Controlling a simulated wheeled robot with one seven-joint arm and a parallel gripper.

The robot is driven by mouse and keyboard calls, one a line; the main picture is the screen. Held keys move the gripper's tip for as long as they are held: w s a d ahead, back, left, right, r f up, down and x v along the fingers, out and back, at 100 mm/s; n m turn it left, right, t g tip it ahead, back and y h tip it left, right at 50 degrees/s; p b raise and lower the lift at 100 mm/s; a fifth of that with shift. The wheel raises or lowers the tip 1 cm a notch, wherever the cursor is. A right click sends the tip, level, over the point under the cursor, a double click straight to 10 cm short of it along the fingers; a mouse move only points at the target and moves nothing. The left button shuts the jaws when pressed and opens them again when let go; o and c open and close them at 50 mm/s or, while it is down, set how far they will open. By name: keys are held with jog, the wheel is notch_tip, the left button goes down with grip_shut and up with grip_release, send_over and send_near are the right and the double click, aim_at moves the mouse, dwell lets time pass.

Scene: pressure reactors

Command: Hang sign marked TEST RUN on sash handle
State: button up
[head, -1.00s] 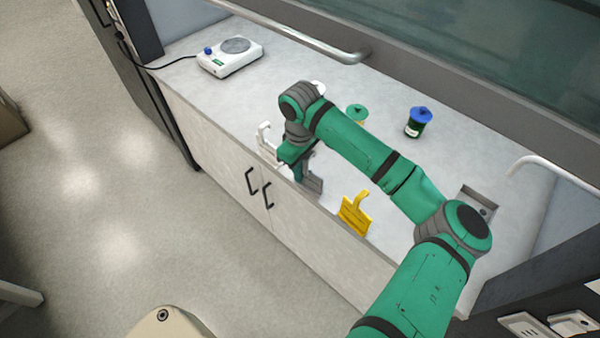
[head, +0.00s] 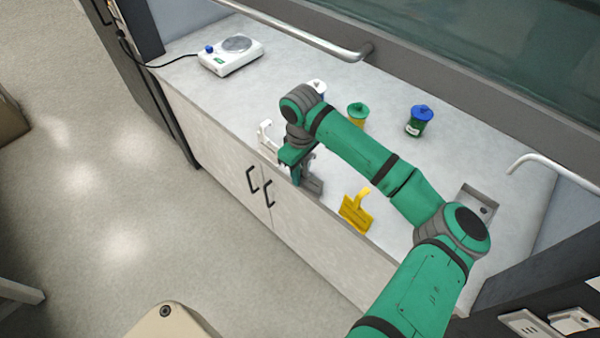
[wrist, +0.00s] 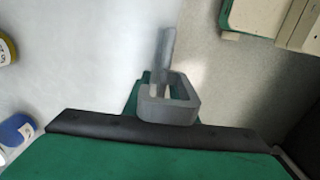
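Three hook-topped signs are along the counter's front edge: a white one (head: 268,138), a grey one (head: 313,185) and a yellow one (head: 356,211). Their lettering is too small to read, so I cannot tell which says TEST RUN. The sash handle (head: 290,35) is a long grey bar at the back. My gripper (head: 299,170) points down at the grey sign, between the white and yellow ones. In the wrist view a grey hook-like part (wrist: 168,100) shows right in front of my gripper. My fingers are mostly hidden, and I cannot tell whether they hold it.
A white hotplate stirrer (head: 231,56) stands at the back left. A green-lidded jar (head: 357,114), a blue-lidded jar (head: 419,121) and a partly hidden white-topped one (head: 318,88) stand behind my arm. Counter between stirrer and signs is clear.

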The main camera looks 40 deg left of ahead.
jog(key=shift+w+r, duration=0.1)
notch_tip(320, 180, up, 7)
jog(key=shift+r, duration=0.2)
jog(key=shift+a, duration=0.15)
